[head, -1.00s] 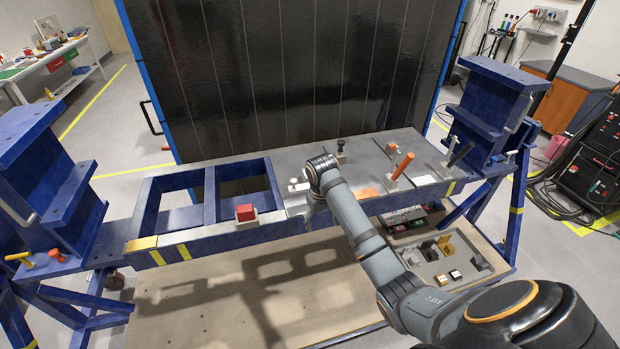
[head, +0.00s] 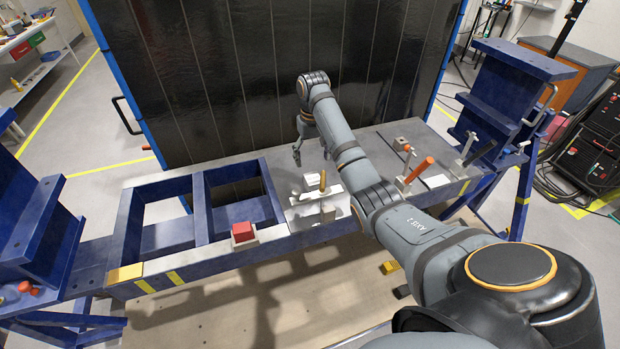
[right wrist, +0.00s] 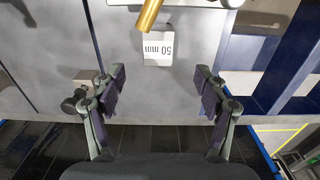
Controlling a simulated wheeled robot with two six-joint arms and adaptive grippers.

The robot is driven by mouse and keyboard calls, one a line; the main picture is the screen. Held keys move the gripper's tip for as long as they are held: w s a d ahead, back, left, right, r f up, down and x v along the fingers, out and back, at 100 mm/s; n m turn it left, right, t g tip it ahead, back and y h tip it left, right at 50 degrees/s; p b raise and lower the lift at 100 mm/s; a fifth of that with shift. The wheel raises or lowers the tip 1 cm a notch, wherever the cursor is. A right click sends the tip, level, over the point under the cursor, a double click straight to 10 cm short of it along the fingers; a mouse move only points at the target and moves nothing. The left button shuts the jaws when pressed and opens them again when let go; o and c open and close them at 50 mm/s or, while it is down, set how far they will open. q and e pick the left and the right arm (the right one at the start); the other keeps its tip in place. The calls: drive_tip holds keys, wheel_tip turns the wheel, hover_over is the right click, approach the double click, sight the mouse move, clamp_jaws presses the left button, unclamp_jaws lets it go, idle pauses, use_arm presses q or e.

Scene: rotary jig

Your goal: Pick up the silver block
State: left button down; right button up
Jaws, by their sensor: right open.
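A small pale silver-grey block (head: 313,181) sits on the table by a shiny plate, close to a brass-coloured rod (head: 323,180). In the right wrist view a block (right wrist: 158,50) with a "50 mm" label, seemingly the same one, lies upper centre, with the rod (right wrist: 150,14) just above it. My right gripper (head: 310,153) is behind the block in the head view, fingers apart and empty. In the wrist view the open fingers (right wrist: 159,85) are short of the block, which lines up with the gap between them. My left gripper is not in view.
A red block (head: 243,230) sits on the front beam of the blue frame (head: 204,205). Clamps with an orange handle (head: 418,170) stand to the right. A tall black panel (head: 230,90) closes off the back. The shiny plate (head: 340,208) lies in front of the block.

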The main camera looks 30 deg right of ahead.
sight(313, 178)
drive_tip(key=shift+s+a+f+b, duration=0.1)
drive_tip(key=shift+s+f+b, duration=0.15)
drive_tip(key=shift+f+b, duration=0.3)
drive_tip(key=shift+s+f+b, duration=0.25)
drive_tip(key=shift+f+b, duration=0.2)
drive_tip(key=shift+b, duration=0.1)
drive_tip(key=f+b, duration=0.3)
drive_tip(key=shift+w, duration=0.25)
drive_tip(key=shift+w+f+p, duration=0.25)
drive_tip(key=shift+f+p, duration=0.15)
drive_tip(key=f, duration=0.1)
drive_tip(key=f+p, duration=0.1)
drive_tip(key=f, duration=0.1)
drive_tip(key=shift+d+f+p, duration=0.3)
drive_tip(key=shift+f+p, duration=0.1)
drive_tip(key=shift+w+f, duration=0.15)
drive_tip(key=shift+f, duration=0.25)
drive_tip(key=c, duration=0.6)
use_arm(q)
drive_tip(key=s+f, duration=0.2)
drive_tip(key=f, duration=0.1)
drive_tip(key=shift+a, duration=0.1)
use_arm(e)
drive_tip(key=shift+r, duration=0.1)
clamp_jaws()
